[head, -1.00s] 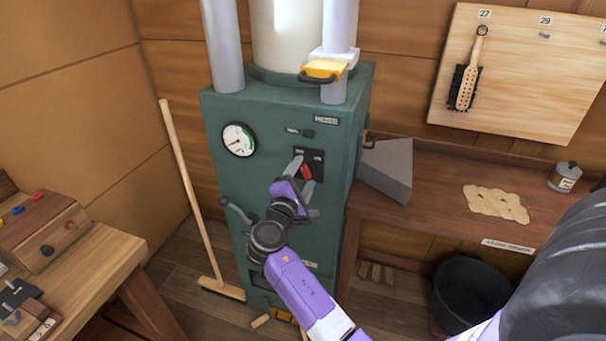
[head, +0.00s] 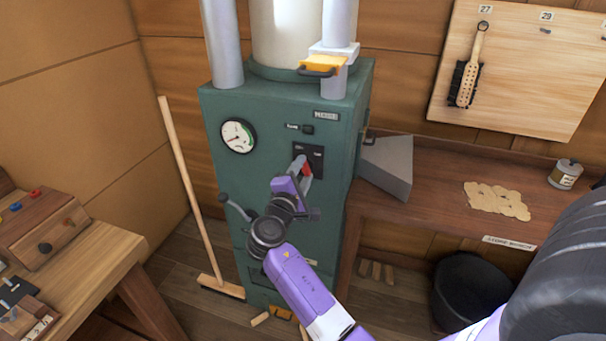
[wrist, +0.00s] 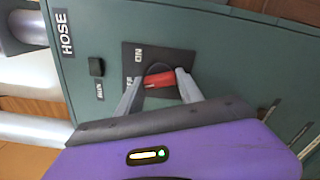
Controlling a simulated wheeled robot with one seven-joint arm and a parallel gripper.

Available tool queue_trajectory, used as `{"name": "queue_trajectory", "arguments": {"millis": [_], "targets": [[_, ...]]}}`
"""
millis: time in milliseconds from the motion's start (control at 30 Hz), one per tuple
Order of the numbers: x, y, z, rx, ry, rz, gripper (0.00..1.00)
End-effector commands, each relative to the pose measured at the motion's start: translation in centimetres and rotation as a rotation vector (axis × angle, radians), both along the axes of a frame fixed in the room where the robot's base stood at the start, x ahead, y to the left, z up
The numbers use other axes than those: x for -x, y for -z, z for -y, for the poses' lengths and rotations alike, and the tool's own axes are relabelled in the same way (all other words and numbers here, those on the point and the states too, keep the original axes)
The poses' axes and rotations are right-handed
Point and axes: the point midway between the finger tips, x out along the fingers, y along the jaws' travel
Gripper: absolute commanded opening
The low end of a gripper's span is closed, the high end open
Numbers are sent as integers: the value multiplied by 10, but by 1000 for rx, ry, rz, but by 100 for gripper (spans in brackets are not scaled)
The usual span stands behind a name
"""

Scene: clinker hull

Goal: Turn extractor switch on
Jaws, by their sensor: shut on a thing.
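The extractor switch, a red handle (head: 307,167) on a black plate (head: 318,154), is on the front of the green cabinet (head: 270,115). In the wrist view the red handle (wrist: 159,79) lies between the two grey fingers of my gripper (wrist: 157,86). The fingers are closed on it from both sides. In the head view my gripper (head: 304,170) covers part of the handle. White labels show on the plate; one reads ON in the wrist view, another is partly hidden by a finger. Which label the handle points to I cannot tell.
A gauge (head: 238,135) and a small black button (head: 308,129) are nearby on the cabinet. A lever (head: 235,207) sticks out lower left. A broom (head: 188,190) leans left. A bench (head: 440,190) with a grey wedge-shaped piece (head: 388,167) stands right.

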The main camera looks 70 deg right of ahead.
Motion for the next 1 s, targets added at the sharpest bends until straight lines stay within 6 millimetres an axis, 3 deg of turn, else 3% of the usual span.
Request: {"name": "queue_trajectory", "arguments": {"millis": [1000], "targets": [[0, 5, -1, -68, 1, 840, 3]]}}
